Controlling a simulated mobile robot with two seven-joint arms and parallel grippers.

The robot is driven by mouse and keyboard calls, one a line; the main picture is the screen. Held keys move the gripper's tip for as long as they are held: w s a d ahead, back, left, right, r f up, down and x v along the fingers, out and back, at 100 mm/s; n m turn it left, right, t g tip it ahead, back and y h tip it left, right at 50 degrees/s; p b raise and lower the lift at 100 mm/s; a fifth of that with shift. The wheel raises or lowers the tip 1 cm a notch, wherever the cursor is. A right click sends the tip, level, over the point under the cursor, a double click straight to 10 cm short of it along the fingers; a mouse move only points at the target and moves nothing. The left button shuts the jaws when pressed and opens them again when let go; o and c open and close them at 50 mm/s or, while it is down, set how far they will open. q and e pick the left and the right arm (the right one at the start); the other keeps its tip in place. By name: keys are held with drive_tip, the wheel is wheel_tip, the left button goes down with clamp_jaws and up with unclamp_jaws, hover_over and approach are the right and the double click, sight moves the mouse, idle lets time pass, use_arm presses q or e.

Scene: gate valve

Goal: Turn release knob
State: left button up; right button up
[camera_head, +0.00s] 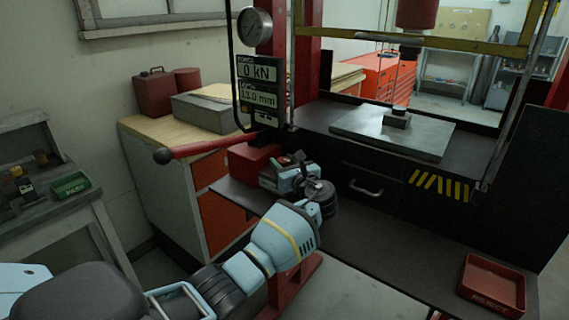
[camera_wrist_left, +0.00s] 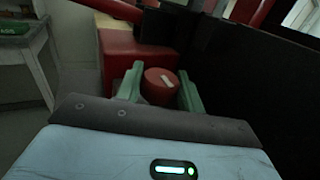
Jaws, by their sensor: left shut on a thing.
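The release knob (camera_wrist_left: 163,85) is a round red knob with a pale mark on its face, seen in the left wrist view. My left gripper (camera_wrist_left: 160,76) has one pale green finger on each side of it and is shut on it. In the head view my left gripper (camera_head: 283,168) is at the front of the red pump block (camera_head: 247,160), low on the press. The knob is hidden there behind the gripper. My right gripper is not in view.
A red lever (camera_head: 205,147) with a black ball end sticks out left above my gripper. A gauge (camera_head: 254,26) and a display (camera_head: 258,72) reading 0 kN and 13.0 mm are above. A red reject tray (camera_head: 492,286) sits at the shelf's right end.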

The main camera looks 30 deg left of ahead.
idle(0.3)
use_arm(q)
drive_tip(key=o, duration=1)
drive_tip(key=shift+p+v, duration=0.35)
drive_tip(key=shift+v, duration=3.55)
drive_tip(key=shift+f, duration=0.1)
